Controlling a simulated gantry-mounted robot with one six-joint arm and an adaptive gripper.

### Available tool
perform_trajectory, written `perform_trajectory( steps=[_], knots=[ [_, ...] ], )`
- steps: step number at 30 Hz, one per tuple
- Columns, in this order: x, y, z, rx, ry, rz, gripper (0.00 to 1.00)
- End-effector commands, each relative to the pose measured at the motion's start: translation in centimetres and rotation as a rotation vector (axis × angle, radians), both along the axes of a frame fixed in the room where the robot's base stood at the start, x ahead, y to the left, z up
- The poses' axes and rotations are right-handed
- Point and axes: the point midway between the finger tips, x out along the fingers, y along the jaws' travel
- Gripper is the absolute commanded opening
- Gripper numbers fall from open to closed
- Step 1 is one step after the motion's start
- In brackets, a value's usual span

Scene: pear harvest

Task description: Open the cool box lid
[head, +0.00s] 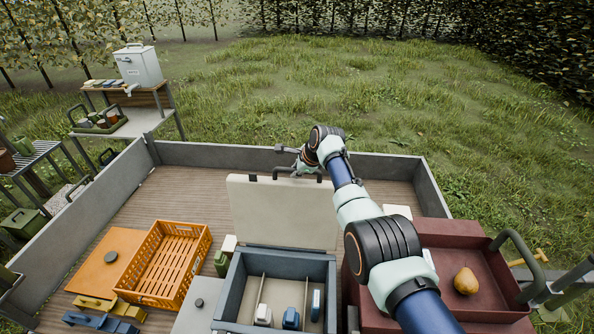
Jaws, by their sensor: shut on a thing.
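The cool box (232,288) stands at the bottom middle of the head view. Its pale lid (285,212) stands raised at the back of the box, its inner face toward me. The box is uncovered, with a few blue and white items and thin dividers inside. My gripper (297,166) is at the lid's top edge, shut on the dark lid handle (283,171). My wrist partly hides the fingers and the grip.
An orange crate (178,262) stands left of the cool box, empty. A dark red tray (485,262) with one pear (466,281) lies to the right, beyond my arm. Grey walls (240,155) edge the wooden deck. The deck behind the lid is clear.

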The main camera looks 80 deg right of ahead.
Motion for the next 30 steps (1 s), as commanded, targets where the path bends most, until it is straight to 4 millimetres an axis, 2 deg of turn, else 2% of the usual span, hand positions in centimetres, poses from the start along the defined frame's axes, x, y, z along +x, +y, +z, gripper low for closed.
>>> perform_trajectory(
  steps=[1, 2, 3, 6, 7, 20, 25, 30],
  knots=[
    [0.0, 0.2, -0.2, 0.005, 0.001, 0.002, 0.0],
    [0.1, 0.1, -0.3, 0.005, 0.002, 0.002, 0.19],
    [0.0, 0.2, -0.3, 0.005, 0.002, 0.002, 0.25],
    [0.0, 0.1, -0.2, 0.005, 0.001, 0.002, 0.42],
    [0.0, 0.1, -0.2, 0.005, 0.001, 0.002, 0.43],
    [-0.3, 0.2, 0.5, 0.001, 0.0, 0.002, 0.43],
    [-1.2, 1.1, 2.3, 0.0, -0.001, 0.001, 0.43],
    [-3.0, 2.6, 5.8, -0.003, -0.002, -0.001, 0.43]
  ],
)
